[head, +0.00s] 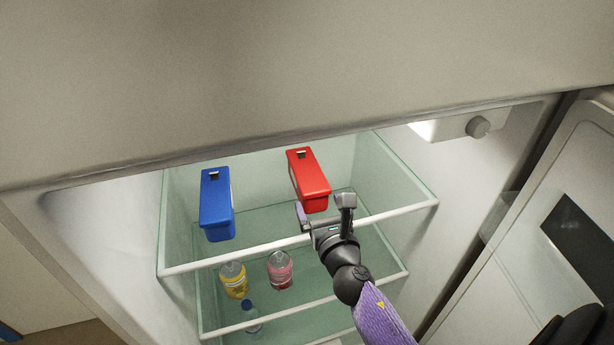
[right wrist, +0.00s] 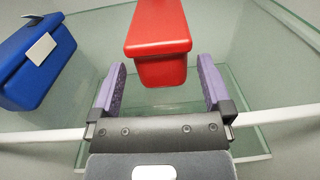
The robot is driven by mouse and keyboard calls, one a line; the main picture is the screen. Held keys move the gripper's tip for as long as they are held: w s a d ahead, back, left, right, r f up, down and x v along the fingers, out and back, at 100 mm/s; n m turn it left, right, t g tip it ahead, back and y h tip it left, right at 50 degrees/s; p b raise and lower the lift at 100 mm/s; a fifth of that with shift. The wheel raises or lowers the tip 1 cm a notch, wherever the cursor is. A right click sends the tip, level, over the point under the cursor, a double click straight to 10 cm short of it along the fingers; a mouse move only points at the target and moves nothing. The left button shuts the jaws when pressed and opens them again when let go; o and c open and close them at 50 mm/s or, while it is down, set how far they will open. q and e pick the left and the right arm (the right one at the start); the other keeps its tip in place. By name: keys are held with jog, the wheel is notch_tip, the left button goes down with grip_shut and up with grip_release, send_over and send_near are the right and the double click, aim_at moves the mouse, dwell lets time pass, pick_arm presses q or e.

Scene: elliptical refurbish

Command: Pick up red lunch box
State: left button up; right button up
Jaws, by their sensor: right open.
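The red lunch box (head: 309,181) stands on the upper glass shelf of an open fridge, right of a blue lunch box (head: 216,205). My right gripper (head: 325,208) is at the near end of the red box, open and empty. In the right wrist view, the red lunch box (right wrist: 158,48) lies just ahead of and between the two purple fingers (right wrist: 162,88), with a gap to each finger. The blue lunch box (right wrist: 38,62) is off to the left there. My left gripper is not in view.
The upper glass shelf (head: 262,228) has a white front rim beneath my right gripper. Below it stand a yellow bottle (head: 234,279), a pink bottle (head: 280,270) and a blue-capped bottle (head: 250,318). The fridge door (head: 540,235) stands open at right. Free shelf lies between the boxes.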

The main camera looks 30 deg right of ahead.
aim_at(313, 190)
jog(key=b+x, duration=0.1)
jog(key=x, duration=0.4)
jog(key=shift+w, duration=0.2)
grip_shut()
